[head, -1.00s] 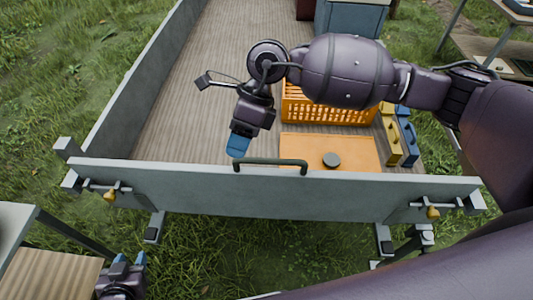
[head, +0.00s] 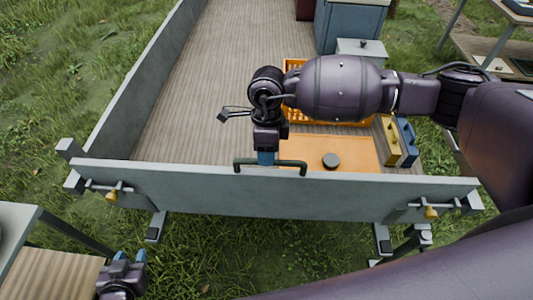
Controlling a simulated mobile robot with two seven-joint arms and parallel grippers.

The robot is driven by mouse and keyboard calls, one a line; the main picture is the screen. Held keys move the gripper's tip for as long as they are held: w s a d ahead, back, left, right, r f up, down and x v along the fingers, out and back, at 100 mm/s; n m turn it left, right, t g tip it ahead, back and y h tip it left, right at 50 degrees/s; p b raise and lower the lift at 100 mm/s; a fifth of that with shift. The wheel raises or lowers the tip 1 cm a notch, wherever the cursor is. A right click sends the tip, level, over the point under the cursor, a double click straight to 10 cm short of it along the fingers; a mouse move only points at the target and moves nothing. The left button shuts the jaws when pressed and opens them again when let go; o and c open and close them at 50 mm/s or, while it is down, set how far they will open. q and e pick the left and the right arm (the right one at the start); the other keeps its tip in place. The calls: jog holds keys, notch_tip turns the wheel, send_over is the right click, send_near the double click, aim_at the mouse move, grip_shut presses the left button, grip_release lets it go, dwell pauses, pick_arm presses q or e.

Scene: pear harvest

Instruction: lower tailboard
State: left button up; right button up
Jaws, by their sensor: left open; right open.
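The grey tailboard (head: 230,193) stands upright across the near end of the trailer. A dark bar handle (head: 292,163) is on its top edge. A latch with a yellow knob (head: 112,194) is at its left end, and another latch with a yellow knob (head: 431,211) is at its right end. My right gripper (head: 266,160) points down at the handle's middle, its blue fingertips just at or behind the bar. I cannot tell whether they touch it. It is open. My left gripper (head: 129,259) is open and empty at the lower left, in front of the tailboard.
The trailer bed (head: 190,110) holds an orange crate (head: 300,72), an orange board (head: 350,149) with a dark round knob, and yellow and blue holders (head: 391,142). A wooden table (head: 45,272) stands at the lower left. Grass lies below the tailboard.

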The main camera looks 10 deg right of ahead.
jog(key=shift+s+f, duration=0.2)
jog(key=shift+f, duration=0.8)
grip_shut()
